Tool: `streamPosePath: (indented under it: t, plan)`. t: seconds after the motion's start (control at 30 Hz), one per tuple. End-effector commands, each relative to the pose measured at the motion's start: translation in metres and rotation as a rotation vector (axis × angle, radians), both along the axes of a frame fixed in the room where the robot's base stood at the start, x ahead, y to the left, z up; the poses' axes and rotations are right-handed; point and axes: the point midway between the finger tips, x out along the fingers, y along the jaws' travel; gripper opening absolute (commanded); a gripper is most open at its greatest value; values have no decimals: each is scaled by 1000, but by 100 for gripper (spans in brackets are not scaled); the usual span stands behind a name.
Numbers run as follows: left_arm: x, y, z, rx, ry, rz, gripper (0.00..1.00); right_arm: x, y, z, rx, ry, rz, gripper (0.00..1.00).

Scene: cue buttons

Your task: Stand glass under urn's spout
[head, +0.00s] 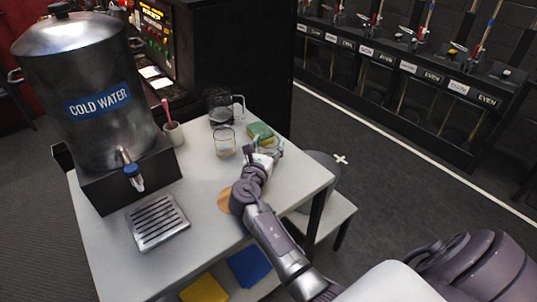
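The urn (75,85) is a large metal tank labelled COLD WATER, on a black stand at the left of the white table (195,255). Its spout (133,176) with a blue tap points down over the slotted metal drip tray (157,221). A clear glass (225,148) stands upright near the table's middle, away from the spout. My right gripper (264,157) is at the table's right side, to the right of the glass and apart from it. A clear object (275,147) lies by its fingers, so I cannot tell its opening. My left gripper is out of view.
A small cup (173,132) with a red stick stands beside the urn. A brown round coaster (225,200) lies partly under my arm.

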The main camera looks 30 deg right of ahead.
Motion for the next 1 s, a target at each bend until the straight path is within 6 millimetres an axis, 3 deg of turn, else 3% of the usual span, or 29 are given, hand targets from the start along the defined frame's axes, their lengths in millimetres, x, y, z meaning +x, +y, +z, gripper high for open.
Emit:
streamPosePath:
  t: [0.03,0.2,0.53,0.9,1.0]
  plan:
    - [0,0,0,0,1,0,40,0,0,0,0,0,0,41]
    - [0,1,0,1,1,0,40,0,0,1,0,-1,0,16]
    - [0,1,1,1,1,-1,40,0,0,7,0,-3,0,16]
    - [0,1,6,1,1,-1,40,0,0,43,0,-5,-1,16]
    - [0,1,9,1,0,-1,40,-9,-8,49,-1,-2,-3,16]
